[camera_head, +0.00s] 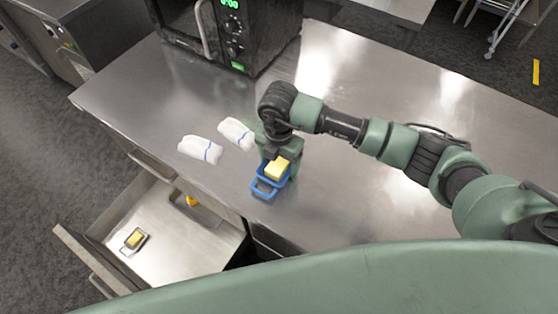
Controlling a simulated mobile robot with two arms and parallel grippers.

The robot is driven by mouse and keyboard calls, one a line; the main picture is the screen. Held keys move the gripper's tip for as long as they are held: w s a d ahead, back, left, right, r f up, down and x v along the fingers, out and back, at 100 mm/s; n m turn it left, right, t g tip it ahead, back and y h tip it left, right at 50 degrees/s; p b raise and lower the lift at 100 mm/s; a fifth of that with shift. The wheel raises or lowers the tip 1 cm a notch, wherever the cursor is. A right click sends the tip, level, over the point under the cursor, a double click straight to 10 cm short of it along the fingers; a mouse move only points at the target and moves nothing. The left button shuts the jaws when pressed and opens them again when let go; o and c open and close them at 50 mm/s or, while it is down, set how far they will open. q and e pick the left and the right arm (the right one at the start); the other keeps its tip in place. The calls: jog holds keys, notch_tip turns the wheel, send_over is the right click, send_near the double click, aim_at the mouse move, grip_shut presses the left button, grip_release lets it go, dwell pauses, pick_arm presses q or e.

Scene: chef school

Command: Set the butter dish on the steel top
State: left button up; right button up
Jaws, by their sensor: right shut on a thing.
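A blue dish with a loop handle (268,188) holds a yellow block of butter (278,169). It is at the front edge of the steel top (340,205). My right gripper (281,163) points down over the dish and is shut on it; its fingertips are partly hidden. I cannot tell whether the dish touches the steel or hangs just above it. My left gripper is out of view.
Two folded white cloths (200,149) (237,133) lie left of my gripper. A black microwave (235,30) stands at the back. An open drawer (165,240) below holds a dark dish with a yellow block (134,239) and a yellow item (191,201). The steel top's right side is clear.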

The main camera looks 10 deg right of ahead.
aim_at(279, 162)
jog(key=shift+f, duration=0.15)
jog(key=o, duration=1.6)
jog(key=shift+c, duration=0.2)
jog(key=shift+r, duration=0.5)
notch_tip(279, 162, up, 11)
jog(key=b, duration=0.3)
jog(key=shift+r+b, duration=0.2)
jog(key=shift+b, duration=0.15)
